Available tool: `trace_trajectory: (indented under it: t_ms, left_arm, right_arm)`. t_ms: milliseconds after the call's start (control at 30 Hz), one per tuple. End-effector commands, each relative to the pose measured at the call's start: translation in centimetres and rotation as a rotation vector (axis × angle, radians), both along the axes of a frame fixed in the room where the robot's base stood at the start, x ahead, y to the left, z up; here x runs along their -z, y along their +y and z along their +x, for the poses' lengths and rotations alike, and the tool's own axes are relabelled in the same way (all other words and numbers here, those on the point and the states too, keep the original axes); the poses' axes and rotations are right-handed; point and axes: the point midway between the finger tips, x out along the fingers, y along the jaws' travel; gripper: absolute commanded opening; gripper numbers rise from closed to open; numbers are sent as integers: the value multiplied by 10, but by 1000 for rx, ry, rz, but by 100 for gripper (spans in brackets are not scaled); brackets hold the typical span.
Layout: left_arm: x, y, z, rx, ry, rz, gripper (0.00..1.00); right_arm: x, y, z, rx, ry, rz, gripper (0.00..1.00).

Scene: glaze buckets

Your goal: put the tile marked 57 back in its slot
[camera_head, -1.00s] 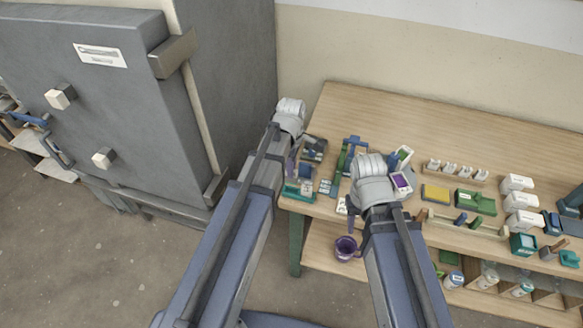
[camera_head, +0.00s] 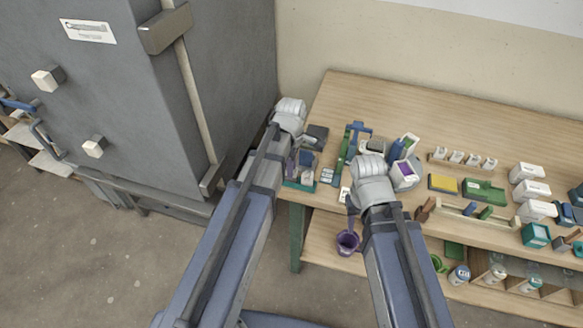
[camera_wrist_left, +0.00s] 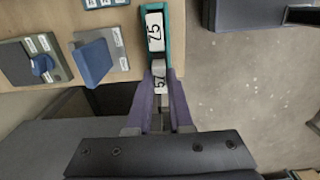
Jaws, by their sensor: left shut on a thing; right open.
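In the left wrist view, my left gripper (camera_wrist_left: 160,76) has its purple fingers shut on the light tile marked 57 (camera_wrist_left: 159,85). The tile is at the near end of a teal rack (camera_wrist_left: 147,4), beside a white tile marked 75 (camera_wrist_left: 154,32) in that rack. I cannot tell whether tile 57 is inside a slot or just short of it. In the head view, the left gripper (camera_head: 291,165) is over the table's left front corner at the teal rack (camera_head: 300,186), and its tile is too small to read. My right gripper (camera_head: 352,203) is open near the table's front edge.
A blue block (camera_wrist_left: 93,62) and a dark board (camera_wrist_left: 35,66) lie beside the rack. A big grey cabinet (camera_head: 120,120) stands left of the table (camera_head: 420,105). The table's back is clear.

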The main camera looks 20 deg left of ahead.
Motion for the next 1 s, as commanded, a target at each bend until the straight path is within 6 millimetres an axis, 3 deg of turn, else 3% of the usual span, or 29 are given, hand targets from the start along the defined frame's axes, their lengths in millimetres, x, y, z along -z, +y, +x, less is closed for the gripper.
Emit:
trace_trajectory:
  t_ms: [933, 967, 1000]
  left_arm:
    - [6, 0, 0, 0, 0, 0, 0]
    - [6, 0, 0, 0, 0, 0, 21]
    - [5, 0, 0, 0, 0, 0, 26]
  right_arm:
    - [6, 0, 0, 0, 0, 0, 45]
    - [6, 0, 0, 0, 0, 0, 45]
    - [5, 0, 0, 0, 0, 0, 45]
